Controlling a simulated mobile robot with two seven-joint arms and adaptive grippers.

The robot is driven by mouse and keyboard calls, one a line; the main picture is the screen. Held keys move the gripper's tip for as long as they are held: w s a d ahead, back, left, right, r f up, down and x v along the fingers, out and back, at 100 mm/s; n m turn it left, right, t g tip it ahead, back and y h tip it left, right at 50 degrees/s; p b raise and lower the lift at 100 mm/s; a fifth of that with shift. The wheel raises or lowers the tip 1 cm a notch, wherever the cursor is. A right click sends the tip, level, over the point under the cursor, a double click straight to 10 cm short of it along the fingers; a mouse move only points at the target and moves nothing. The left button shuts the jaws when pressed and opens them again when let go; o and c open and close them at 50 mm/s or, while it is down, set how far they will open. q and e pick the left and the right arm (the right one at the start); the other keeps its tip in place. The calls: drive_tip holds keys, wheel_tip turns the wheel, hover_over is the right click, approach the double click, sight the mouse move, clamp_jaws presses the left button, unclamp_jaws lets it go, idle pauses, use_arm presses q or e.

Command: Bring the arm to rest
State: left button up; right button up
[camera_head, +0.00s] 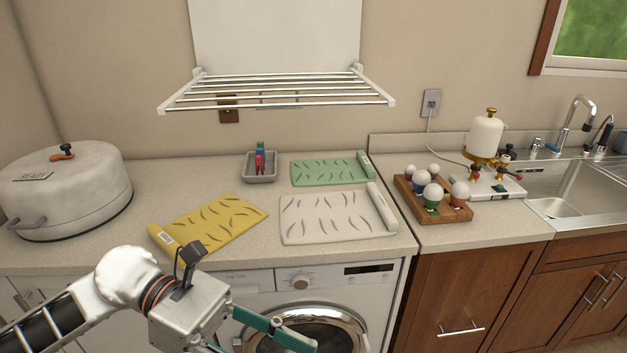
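My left gripper (268,344) is in the head view at the bottom, left of centre. It hangs in front of the counter, before the white washing machine (337,282). Its green fingers look spread apart, and the lower finger is cut off by the bottom edge. I see nothing between the visible parts of the fingers. My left arm reaches in from the lower left and bends at the white wrist. My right gripper is not in view. No water bottle shows in the view.
The counter (160,190) holds a white lidded pot (75,195), yellow (215,222), white (325,220) and green (325,172) mats, and a small grey tray (261,178). A wooden tray (418,207) of figures stands near the sink (585,187). A rack (280,90) hangs above.

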use_arm(q)
drive_tip(key=w+r+n+t+h, duration=0.3)
drive_tip(key=w+n+t+h, duration=0.6)
drive_tip(key=n, duration=0.9)
drive_tip(key=w+a+f+n+t+y, duration=0.4)
drive_tip(key=f+n+t+y, duration=0.3)
drive_tip(key=f+n, duration=0.3)
drive_tip(key=w+a+f+n+t+y, duration=0.45)
drive_tip(key=f+n+t+y, duration=0.2)
drive_tip(key=n, duration=0.55)
drive_tip(key=s+a+f+n+g+y, duration=0.2)
drive_tip(key=s+f+n, duration=0.1)
drive_tip(key=f, duration=0.5)
drive_tip(key=s+a+f+n+g+y, duration=0.2)
drive_tip(key=s+f, duration=0.4)
drive_tip(key=f, duration=0.3)
drive_tip(key=s+a+f+n+g+y, duration=0.2)
drive_tip(key=s+a+f+n+y, duration=0.1)
drive_tip(key=f+n, duration=0.3)
wheel_tip(320, 180, down, 3)
drive_tip(key=shift+s+a+r+y, duration=0.15)
drive_tip(key=shift+s+a+y, duration=0.25)
drive_tip(key=shift+s, duration=0.35)
drive_tip(key=shift+g, duration=0.25)
